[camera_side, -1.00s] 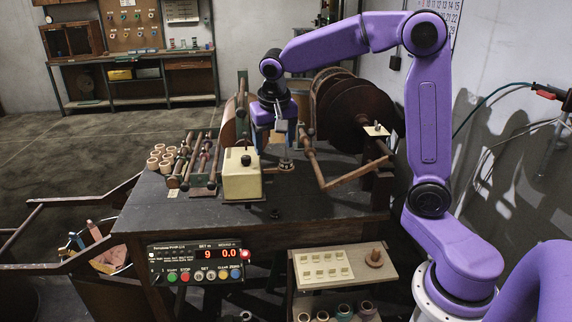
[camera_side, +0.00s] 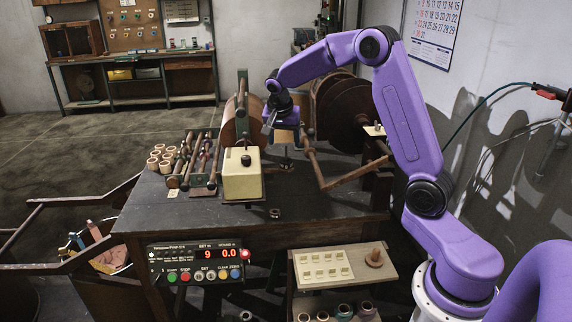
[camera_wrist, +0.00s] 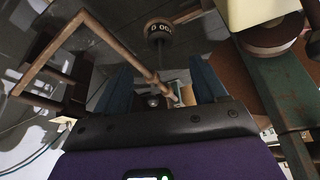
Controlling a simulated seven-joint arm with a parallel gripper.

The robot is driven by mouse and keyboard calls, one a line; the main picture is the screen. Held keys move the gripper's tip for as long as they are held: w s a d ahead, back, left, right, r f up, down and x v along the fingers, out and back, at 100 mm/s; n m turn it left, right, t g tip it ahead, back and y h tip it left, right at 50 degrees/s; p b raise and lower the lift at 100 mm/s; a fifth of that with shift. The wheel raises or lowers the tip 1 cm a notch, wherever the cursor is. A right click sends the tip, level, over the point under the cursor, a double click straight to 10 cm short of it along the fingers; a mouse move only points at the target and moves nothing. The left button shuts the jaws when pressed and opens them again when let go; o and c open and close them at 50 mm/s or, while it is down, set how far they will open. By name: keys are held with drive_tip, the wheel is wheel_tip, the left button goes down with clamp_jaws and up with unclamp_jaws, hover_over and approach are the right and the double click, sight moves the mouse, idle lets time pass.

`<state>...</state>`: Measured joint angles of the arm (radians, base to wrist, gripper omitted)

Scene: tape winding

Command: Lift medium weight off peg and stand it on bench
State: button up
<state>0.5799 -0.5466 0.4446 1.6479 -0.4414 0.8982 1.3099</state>
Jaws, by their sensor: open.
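My gripper (camera_wrist: 161,82) is open, with two dark blue fingers well apart in the wrist view. Between and beyond the fingertips is a small round piece with a dark band and pale figures (camera_wrist: 159,29), on a thin rod; it looks like the weight on its peg, but I cannot be sure it is the medium one. In the side view my gripper (camera_side: 283,122) is above the bench, behind the cream box. A small upright metal piece (camera_side: 286,160) shows below it, partly hidden and too small to identify. Nothing visible is held between the fingers.
The dark bench (camera_side: 330,205) has clear room at its front and right. A small dark piece (camera_side: 275,213) sits near its front. A large drum (camera_side: 345,110) stands behind.

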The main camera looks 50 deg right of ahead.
sight(286, 159)
drive_tip(key=x, duration=0.9)
drive_tip(key=shift+a+f, duration=0.1)
drive_tip(key=shift+a, duration=0.2)
drive_tip(key=c, duration=1.3)
drive_tip(key=shift+o, duration=0.2)
wheel_tip(286, 159, up, 10)
